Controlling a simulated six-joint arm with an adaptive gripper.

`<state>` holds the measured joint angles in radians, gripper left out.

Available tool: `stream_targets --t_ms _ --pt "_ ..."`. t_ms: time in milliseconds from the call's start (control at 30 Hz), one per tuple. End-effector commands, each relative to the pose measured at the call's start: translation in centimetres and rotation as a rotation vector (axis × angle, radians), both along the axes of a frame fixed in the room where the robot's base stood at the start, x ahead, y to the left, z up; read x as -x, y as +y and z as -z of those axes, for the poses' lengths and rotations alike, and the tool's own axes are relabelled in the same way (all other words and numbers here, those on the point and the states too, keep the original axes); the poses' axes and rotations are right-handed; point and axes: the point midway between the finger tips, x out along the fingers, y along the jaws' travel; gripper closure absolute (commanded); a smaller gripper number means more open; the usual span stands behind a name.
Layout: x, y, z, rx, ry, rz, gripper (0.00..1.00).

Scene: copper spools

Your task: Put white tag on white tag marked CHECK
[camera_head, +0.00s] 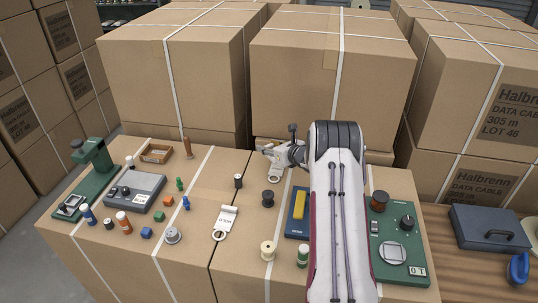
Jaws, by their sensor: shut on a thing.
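A white tag (227,217) with a dark line of print, too small to read, lies flat near the middle of the carton top; a ring shows at its lower end. My gripper (270,155) is behind it and to the right, near the far edge of the carton top. It is shut on a second, small white piece with a ring-like end, which looks like the other white tag (273,174) and shows just below the fingers. The gripper partly hides this tag, and its exact height above the carton is hard to tell.
Dark spools (267,198) and (238,181) stand near the lying tag, with a cream spool (268,250) in front. A blue tray with a yellow block (299,205) is right of it. Coloured cubes and figures lie left. Tall cartons (330,75) close off the back.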

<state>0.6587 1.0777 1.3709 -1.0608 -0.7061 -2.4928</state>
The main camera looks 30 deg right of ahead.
Motion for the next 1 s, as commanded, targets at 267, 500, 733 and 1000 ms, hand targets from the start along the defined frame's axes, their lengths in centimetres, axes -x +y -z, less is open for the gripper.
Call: stream_targets --t_ms 267,500,733,1000 --pt "0.0 0.0 2.2 -0.001 0.001 -0.001 0.78" --pt "0.0 0.0 3.7 -0.001 -0.001 0.0 0.78" --pt "0.0 0.0 3.7 0.0 0.0 0.0 0.78" --pt "0.0 0.0 4.2 0.0 0.0 0.0 0.78"
